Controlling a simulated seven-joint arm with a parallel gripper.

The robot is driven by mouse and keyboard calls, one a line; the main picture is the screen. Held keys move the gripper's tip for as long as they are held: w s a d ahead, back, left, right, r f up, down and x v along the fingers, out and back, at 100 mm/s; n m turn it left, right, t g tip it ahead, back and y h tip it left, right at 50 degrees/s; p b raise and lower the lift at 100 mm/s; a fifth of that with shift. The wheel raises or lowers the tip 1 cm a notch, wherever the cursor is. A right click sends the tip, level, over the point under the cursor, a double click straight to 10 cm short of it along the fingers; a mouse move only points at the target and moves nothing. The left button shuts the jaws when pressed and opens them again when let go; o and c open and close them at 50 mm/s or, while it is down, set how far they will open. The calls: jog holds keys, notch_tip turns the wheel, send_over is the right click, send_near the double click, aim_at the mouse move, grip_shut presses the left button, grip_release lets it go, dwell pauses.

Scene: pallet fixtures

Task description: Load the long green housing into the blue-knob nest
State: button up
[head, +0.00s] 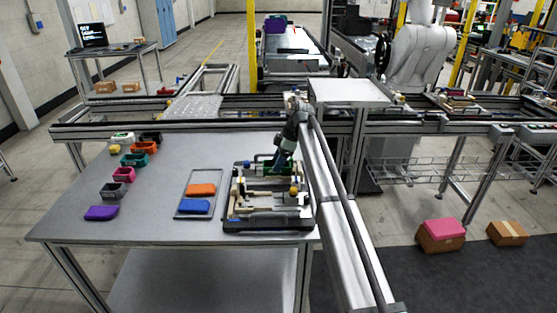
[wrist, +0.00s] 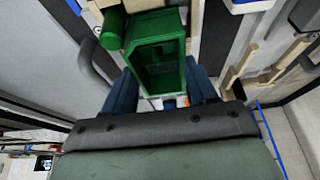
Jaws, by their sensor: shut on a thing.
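The long green housing (wrist: 160,62) is an open-topped box between the two blue fingers of my gripper (wrist: 164,92) in the wrist view. My gripper is shut on it. In the head view the green housing (head: 264,159) shows at the back of the pallet fixture (head: 265,224), beside my gripper (head: 281,162). A small blue knob (head: 246,164) appears at the fixture's back left, and a yellow knob (head: 294,191) at its right. A green cylinder (wrist: 112,28) stands close to the left of the housing in the wrist view. I cannot tell whether the housing touches the nest floor.
A tray (head: 179,214) left of the fixture holds an orange housing (head: 201,190) and a blue housing (head: 195,207). Several coloured housings stand along the table's left side, with a purple one (head: 101,213) nearest. The table (head: 140,225) is clear between them and the tray.

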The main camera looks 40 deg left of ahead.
jog(key=o, duration=1.2)
jog(key=v, duration=1.4)
jog(key=shift+f, duration=0.1)
